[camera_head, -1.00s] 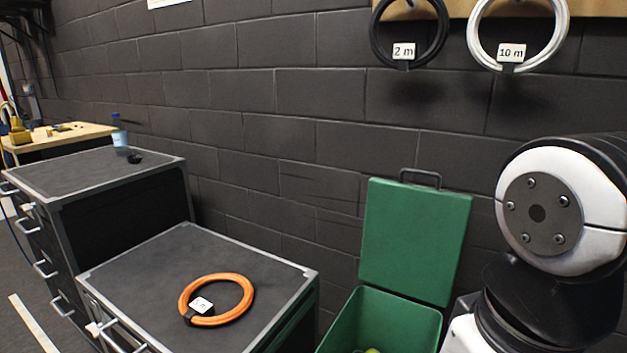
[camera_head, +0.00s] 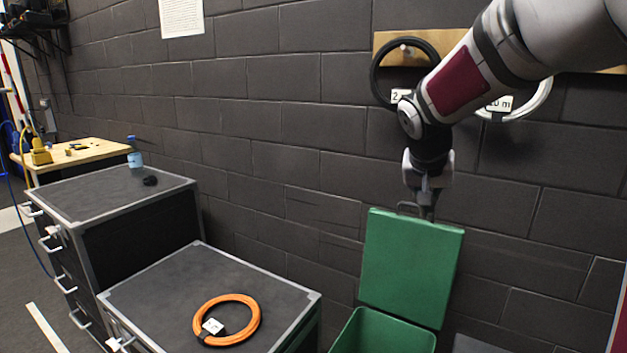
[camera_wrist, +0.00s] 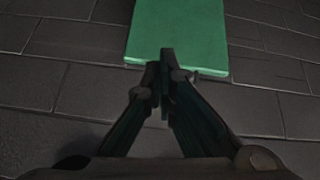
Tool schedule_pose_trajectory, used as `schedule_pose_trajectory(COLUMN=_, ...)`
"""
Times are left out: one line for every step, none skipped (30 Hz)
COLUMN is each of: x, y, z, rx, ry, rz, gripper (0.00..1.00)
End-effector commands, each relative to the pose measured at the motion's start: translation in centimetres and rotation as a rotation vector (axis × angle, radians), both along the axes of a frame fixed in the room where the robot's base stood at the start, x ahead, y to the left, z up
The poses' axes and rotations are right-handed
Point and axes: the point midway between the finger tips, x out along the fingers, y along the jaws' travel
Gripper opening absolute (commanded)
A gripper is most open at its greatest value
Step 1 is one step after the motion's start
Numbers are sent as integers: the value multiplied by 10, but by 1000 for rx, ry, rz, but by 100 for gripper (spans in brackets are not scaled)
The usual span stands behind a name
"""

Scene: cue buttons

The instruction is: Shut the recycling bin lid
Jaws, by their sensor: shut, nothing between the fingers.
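The recycling bin (camera_head: 385,335) is a green box at the lower middle of the head view.
An orange cable coil (camera_head: 227,320) lies on a low dark case (camera_head: 180,275) left of the bin. A taller drawer case (camera_head: 105,190) stands farther left. Black (camera_head: 376,75) and white (camera_head: 540,100) coils hang on the wall behind my arm.

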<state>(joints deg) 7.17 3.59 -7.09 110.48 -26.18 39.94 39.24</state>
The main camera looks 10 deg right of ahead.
Motion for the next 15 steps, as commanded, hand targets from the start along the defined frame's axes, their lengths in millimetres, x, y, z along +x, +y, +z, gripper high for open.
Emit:
schedule_pose_trajectory(x=18, y=-15, z=4, rx=-14, ry=-22, rz=-24, gripper=0)
schedule_pose_trajectory(x=30, y=-23, z=4, rx=-22, ry=-42, rz=-36, gripper=0)
schedule_pose_trajectory(x=45, y=-34, z=5, rx=-32, ry=-67, rz=-51, gripper=0)
schedule_pose_trajectory(x=55, y=-41, z=5, rx=-39, ry=-85, rz=-61, gripper=0)
schedule_pose_trajectory(x=64, y=-48, z=4, rx=-45, ry=-102, rz=-71, gripper=0)
schedule_pose_trajectory(x=76, y=-57, z=3, rx=-52, ry=-123, rz=-81, gripper=0)
schedule_pose_trajectory(x=84, y=-63, z=1, rx=-57, ry=-138, rz=-86, gripper=0)
schedule_pose_trajectory(x=92, y=-68, z=0, rx=-62, ry=-151, rz=-91, gripper=0)
schedule_pose_trajectory(x=100, y=-74, z=-1, rx=-65, ry=-167, rz=-97, gripper=0)
schedule_pose_trajectory(x=105, y=-78, z=-3, rx=-68, ry=-176, rz=-99, gripper=0)
schedule_pose_trajectory(x=110, y=-81, z=-4, rx=-70, ry=-186, rz=-102, gripper=0)
schedule_pose_trajectory(x=115, y=-85, z=-5, rx=-72, ry=-195, rz=-104, gripper=0)
schedule_pose_trajectory(x=118, y=-87, z=-6, rx=-72, ry=-202, rz=-106, gripper=0)
schedule_pose_trajectory(x=121, y=-88, z=-7, rx=-74, ry=-207, rz=-106, gripper=0)
schedule_pose_trajectory(x=123, y=-90, z=-8, rx=-75, ry=-211, rz=-107, gripper=0)
